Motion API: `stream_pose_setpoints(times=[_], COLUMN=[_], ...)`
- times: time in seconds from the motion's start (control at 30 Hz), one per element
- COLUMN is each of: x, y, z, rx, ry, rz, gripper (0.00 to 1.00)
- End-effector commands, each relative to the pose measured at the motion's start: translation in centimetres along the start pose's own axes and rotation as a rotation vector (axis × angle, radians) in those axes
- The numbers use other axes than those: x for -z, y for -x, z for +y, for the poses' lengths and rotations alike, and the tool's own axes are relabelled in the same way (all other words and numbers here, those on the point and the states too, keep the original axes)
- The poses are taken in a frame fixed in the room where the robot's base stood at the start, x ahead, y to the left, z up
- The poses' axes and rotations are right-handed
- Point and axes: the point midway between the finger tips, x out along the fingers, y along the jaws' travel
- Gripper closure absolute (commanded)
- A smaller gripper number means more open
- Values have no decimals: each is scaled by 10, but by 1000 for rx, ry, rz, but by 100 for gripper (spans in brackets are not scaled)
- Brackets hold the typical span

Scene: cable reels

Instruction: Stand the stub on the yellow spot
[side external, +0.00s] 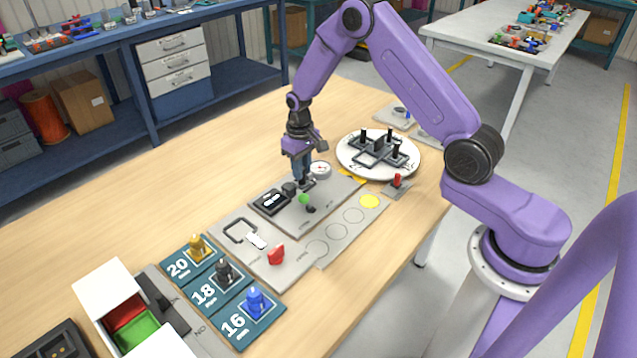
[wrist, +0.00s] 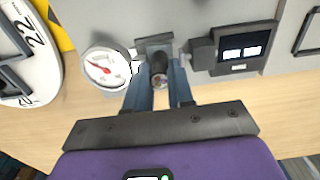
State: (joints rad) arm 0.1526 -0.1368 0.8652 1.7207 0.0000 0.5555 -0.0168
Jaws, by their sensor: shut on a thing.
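My gripper (side external: 305,182) is over the back edge of the grey tester panel, between its round gauge and its display. In the wrist view its blue fingers (wrist: 159,72) are shut on a short dark cylinder, the stub (wrist: 159,68), with a coppery end facing the camera. I cannot tell whether the stub touches the panel. In the side view the fingers largely hide it. The yellow spot (side external: 370,201) is a flat, bare disc at the right end of a row of circles on a grey strip, right of and nearer the camera than my gripper.
The gauge (side external: 320,169) and display (side external: 271,202) flank my gripper closely. A green knob (side external: 304,199) stands in front. A white turntable (side external: 345,158) with black posts is at right, and a red-topped switch (side external: 397,181) stands near the spot. Coloured pegs on teal plates (side external: 268,314) are front left.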

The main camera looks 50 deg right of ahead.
Motion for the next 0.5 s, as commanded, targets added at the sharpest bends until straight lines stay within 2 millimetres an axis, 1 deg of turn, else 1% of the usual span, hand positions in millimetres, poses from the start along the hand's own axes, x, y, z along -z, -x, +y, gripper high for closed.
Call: stream_pose_setpoints(times=[0.2, 0.5], x=[0, 0], y=[0, 3], z=[-6, -6], rx=[0, 0], ry=[1, 0], rz=[0, 1], gripper=[100, 100])
